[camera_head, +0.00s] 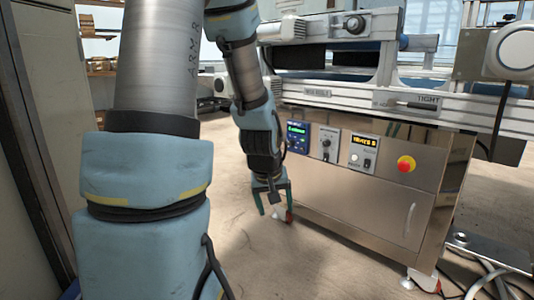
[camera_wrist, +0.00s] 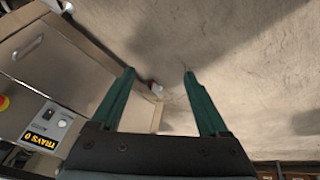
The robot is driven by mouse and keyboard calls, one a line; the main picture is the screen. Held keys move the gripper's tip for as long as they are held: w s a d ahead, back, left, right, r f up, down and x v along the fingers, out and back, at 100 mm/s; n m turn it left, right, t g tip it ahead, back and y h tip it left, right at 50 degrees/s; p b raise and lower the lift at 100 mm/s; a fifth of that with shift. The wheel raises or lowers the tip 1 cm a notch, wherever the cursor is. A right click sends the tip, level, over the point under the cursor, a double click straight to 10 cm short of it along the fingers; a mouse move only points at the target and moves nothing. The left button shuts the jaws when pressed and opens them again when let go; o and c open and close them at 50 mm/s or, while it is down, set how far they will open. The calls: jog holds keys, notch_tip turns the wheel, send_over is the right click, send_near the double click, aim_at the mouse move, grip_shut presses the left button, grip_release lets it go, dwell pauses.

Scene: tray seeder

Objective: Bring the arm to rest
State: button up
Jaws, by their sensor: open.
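My gripper (camera_head: 274,203) hangs at the end of my arm, pointing down, in front of the left part of the steel machine cabinet in the head view. Its two green fingers are spread apart with nothing between them. In the wrist view my gripper (camera_wrist: 160,74) is also open and empty, with bare floor and a bit of the cabinet beyond the fingertips. My blue and grey arm is bent, with its forearm sloping down to the gripper.
The tray seeder's steel cabinet (camera_head: 350,205) stands close to the right of my gripper. Its front has a red stop button (camera_head: 406,164), a counter display (camera_head: 363,141) and a door handle (camera_head: 410,220). Cables (camera_head: 490,285) lie at lower right. Floor (camera_head: 255,265) below the gripper is clear.

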jog(key=s+a+r+m+g+y+p, duration=0.25)
jog(key=s+a+r, duration=0.25)
jog(key=s+a, duration=0.4)
notch_tip(320, 180, up, 37)
jog(key=p, duration=3.6)
jog(key=shift+f+n+h+p, duration=0.2)
jog(key=shift+n+h+p, duration=0.15)
jog(key=shift+h, duration=0.1)
jog(key=shift+d, duration=0.1)
